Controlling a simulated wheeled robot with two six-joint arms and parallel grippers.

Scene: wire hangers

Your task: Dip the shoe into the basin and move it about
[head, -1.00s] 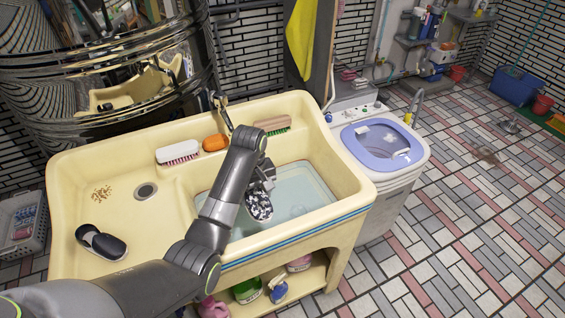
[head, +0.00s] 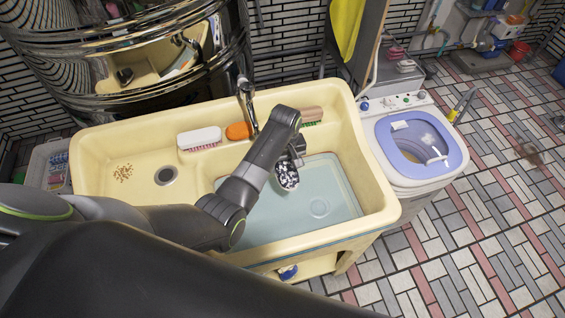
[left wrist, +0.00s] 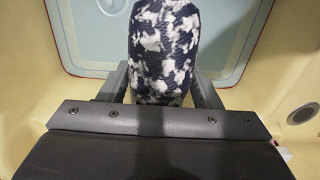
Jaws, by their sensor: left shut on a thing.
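The black-and-white patterned shoe (head: 287,176) is held by my left gripper (head: 293,160) over the deep right compartment of the cream basin (head: 375,175). The compartment has a pale blue floor with a round drain; water shows as a bluish area (head: 325,190). I cannot tell whether the shoe's lower end touches it. In the left wrist view the shoe (left wrist: 163,45) stands between the two dark fingers of the left gripper (left wrist: 163,85), which are shut on it. My right gripper is not in view.
A white brush (head: 199,137), an orange block (head: 239,131) and a wooden brush (head: 311,114) lie on the basin's back ledge by the tap (head: 246,100). The shallow left compartment has a drain (head: 166,176) and brown specks (head: 123,173). A washing machine (head: 415,145) stands to the right.

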